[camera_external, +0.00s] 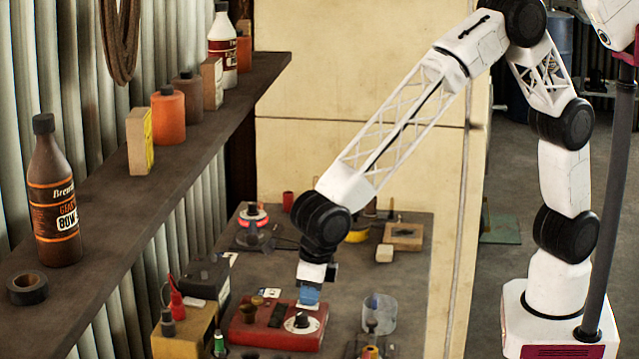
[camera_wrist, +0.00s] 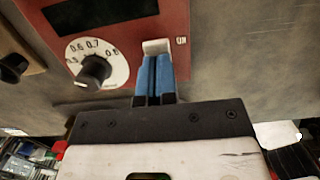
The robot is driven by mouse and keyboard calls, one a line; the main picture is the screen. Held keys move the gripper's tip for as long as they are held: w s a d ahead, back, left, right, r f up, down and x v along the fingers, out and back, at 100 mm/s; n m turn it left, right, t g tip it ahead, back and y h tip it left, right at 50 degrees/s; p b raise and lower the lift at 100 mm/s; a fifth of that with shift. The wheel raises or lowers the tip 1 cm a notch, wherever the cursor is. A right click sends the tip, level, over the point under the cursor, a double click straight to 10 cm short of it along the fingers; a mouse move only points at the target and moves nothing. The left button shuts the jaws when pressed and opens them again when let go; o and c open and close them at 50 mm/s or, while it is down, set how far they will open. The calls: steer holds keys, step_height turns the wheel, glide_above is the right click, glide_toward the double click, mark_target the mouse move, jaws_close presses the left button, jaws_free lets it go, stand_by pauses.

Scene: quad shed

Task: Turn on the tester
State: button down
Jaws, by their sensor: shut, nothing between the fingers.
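The tester is a red box (camera_external: 262,338) on the workbench, with a round white dial plate and black knob (camera_external: 301,321). In the wrist view the red panel (camera_wrist: 132,27) shows the numbered dial plate with its black knob (camera_wrist: 95,71), below a dark display window (camera_wrist: 88,15). A small white part (camera_wrist: 155,46) lies at the panel's lower right, at my fingertips; whether they touch it I cannot tell. My gripper (camera_external: 309,303), with blue fingers, points down over the tester's right end. Its fingers (camera_wrist: 156,62) are together and empty.
A clear cup (camera_external: 379,315) stands right of the tester. A yellow box (camera_external: 184,335) and a dark box (camera_external: 206,277) stand to its left. Several small items lie on the bench behind. A shelf (camera_external: 150,190) with bottles runs along the left wall.

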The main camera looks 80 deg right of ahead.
step_height(320, 180, up, 14)
steer(key=s, duration=0.1)
steer(key=shift+s, duration=0.3)
steer(key=shift+w, duration=0.1)
stand_by(0.4)
steer(key=shift+w+a+r, duration=0.1)
steer(key=shift+w, duration=0.25)
steer(key=f, duration=0.4)
steer(key=w+f, duration=0.1)
steer(key=f, duration=0.4)
steer(key=w+f, duration=0.1)
steer(key=f, duration=0.4)
stand_by(0.5)
